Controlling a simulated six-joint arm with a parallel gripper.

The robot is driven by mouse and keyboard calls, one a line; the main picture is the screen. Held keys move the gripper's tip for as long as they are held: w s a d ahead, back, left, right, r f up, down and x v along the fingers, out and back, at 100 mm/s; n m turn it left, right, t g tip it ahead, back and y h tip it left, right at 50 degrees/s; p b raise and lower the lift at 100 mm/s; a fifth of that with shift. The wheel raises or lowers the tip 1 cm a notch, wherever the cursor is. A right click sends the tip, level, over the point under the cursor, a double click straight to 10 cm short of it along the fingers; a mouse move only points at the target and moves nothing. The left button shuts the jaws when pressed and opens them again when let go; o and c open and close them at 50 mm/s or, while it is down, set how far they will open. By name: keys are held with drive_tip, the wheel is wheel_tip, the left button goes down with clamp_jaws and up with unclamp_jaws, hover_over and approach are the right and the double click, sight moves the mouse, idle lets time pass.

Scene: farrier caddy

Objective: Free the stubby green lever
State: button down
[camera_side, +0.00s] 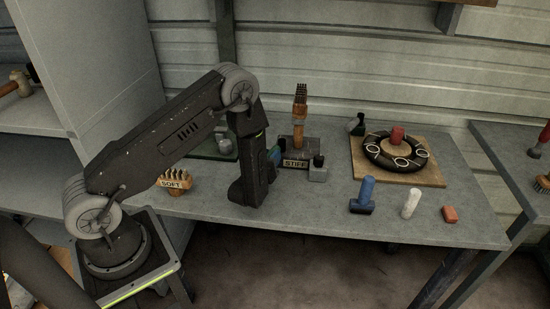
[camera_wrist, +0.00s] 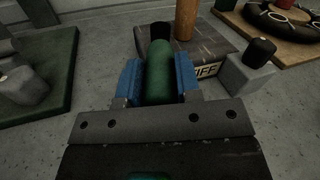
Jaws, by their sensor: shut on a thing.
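The stubby green lever (camera_wrist: 159,72) shows in the wrist view as a thick green cylinder with a rounded end. My gripper (camera_wrist: 158,80) has its two blue jaws shut on it, one on each side. Its lower part is hidden by my gripper body, so I cannot tell what it is joined to. In the side view my gripper (camera_side: 276,155) is low over the bench, mostly behind my wrist, at the left of the dark block (camera_side: 290,147) labelled STIFF. The lever cannot be made out clearly there.
An orange-handled brush (camera_side: 299,115) stands upright at the STIFF block. A grey block with a black knob (camera_side: 318,172) is to its right. A green plate (camera_wrist: 50,75) lies left. A wooden board (camera_side: 425,176) with a black ring and several loose pieces are farther right.

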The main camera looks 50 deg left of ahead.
drive_tip(key=shift+s+a+r+m+t+h, duration=0.15)
drive_tip(key=shift+a+m+t+h, duration=0.3)
drive_tip(key=shift+h, duration=0.45)
drive_tip(key=c, duration=0.8)
unclamp_jaws()
drive_tip(key=v, duration=1.2)
drive_tip(key=shift+s+d, duration=0.45)
drive_tip(key=shift+s, duration=0.45)
drive_tip(key=shift+c, duration=0.5)
